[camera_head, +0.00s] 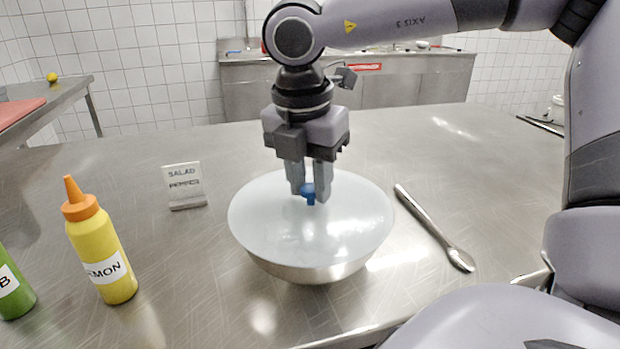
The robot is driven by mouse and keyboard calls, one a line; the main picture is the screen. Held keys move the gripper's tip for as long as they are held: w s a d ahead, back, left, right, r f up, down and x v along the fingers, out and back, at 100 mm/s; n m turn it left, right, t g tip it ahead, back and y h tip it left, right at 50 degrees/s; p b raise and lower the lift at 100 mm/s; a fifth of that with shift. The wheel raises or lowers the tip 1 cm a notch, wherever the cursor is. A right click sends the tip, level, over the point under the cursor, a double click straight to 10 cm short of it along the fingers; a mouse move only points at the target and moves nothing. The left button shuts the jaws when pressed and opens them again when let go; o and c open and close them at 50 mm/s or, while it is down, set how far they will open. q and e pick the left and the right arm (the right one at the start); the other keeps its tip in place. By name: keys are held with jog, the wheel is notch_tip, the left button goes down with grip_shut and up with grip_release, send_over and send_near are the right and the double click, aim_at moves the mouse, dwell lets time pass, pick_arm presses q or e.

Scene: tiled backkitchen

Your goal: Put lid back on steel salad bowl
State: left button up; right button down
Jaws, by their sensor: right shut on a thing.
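The steel salad bowl (312,272) stands on the metal table in front of me. A pale, translucent lid (268,226) covers its top and looks about level; I cannot tell whether its rim is fully seated all round. A small blue knob (310,198) rises from the lid's middle. My right gripper (309,190) comes down from above and is shut on the knob, with a finger on each side of it. My left gripper is not in view.
A metal spoon (436,230) lies right of the bowl. A small "SALAD" sign (184,186) stands to the left, with a yellow bottle (100,245) and a green bottle (14,285) nearer the left front. The table (460,150) behind and right is mostly clear.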

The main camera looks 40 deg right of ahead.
jog(key=shift+b, duration=0.4)
dwell(0.5)
jog(key=shift+c, duration=1.3)
grip_release()
jog(key=shift+r+p, duration=2)
jog(key=shift+r, duration=1.55)
grip_shut()
